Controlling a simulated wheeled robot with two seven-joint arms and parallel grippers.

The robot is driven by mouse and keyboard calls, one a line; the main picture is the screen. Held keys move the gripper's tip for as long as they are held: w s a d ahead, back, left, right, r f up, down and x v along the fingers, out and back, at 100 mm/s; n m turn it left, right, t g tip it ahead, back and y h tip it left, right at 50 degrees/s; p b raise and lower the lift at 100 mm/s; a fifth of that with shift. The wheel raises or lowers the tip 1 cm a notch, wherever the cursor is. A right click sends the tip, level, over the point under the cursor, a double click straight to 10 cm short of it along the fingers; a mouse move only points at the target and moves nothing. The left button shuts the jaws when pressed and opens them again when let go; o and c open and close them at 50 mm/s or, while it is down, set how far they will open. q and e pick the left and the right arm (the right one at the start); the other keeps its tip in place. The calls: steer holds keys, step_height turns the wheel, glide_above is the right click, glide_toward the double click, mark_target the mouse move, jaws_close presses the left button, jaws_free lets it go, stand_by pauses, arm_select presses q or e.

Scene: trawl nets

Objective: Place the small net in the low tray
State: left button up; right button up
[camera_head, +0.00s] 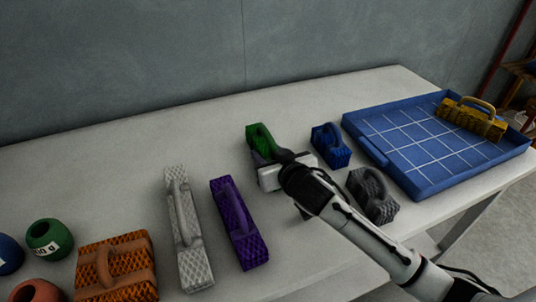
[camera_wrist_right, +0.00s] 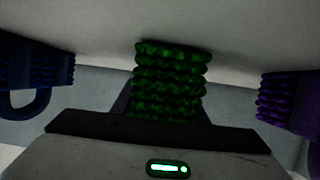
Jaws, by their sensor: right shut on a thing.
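The low tray is blue with a white grid (camera_head: 408,153) and stands at the right end of the table. A yellow net bundle with a handle (camera_head: 472,118) sits in its far right part. My right gripper (camera_head: 275,160) is over the middle of the table, shut on a small green net (camera_head: 259,136). The green net also shows between the fingers in the right wrist view (camera_wrist_right: 172,80). The gripper hides part of the net, and I cannot tell whether the net still touches the table. My left gripper is not in view.
A blue net (camera_head: 329,145) and a dark grey net (camera_head: 373,194) stand between my right gripper and the tray. Purple (camera_head: 239,222), light grey (camera_head: 187,229) and orange (camera_head: 117,267) nets lie to the left. Round floats, one green (camera_head: 49,238), are at the far left. A wall runs behind the table.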

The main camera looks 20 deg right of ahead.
steer(key=shift+r, duration=0.1)
steer(key=o, duration=1.2)
steer(key=shift+f, duration=0.2)
